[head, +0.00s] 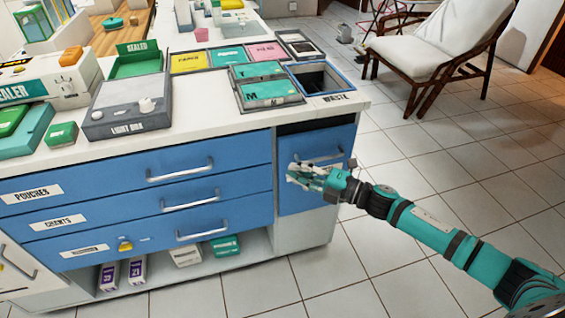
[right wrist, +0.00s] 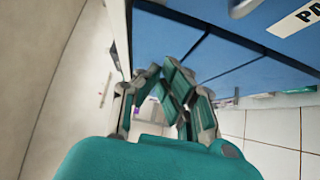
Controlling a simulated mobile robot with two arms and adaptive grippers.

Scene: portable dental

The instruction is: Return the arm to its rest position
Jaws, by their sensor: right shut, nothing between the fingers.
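My right arm reaches in from the lower right of the head view. Its gripper (head: 305,173) is in front of the blue door (head: 330,150) at the right end of the cabinet, near that door's handle (head: 318,161). I cannot tell in the head view whether it touches the door. In the right wrist view the gripper (right wrist: 172,88) has its fingers drawn together with nothing between them, close to the blue cabinet front (right wrist: 180,45). My left gripper is not in view.
The white counter (head: 215,125) holds a grey light box (head: 125,105), coloured trays and a waste opening (head: 320,78). Blue drawers (head: 130,165) sit to the left of my gripper. A cushioned chair (head: 440,45) stands at the upper right. The tiled floor (head: 385,255) around my arm is clear.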

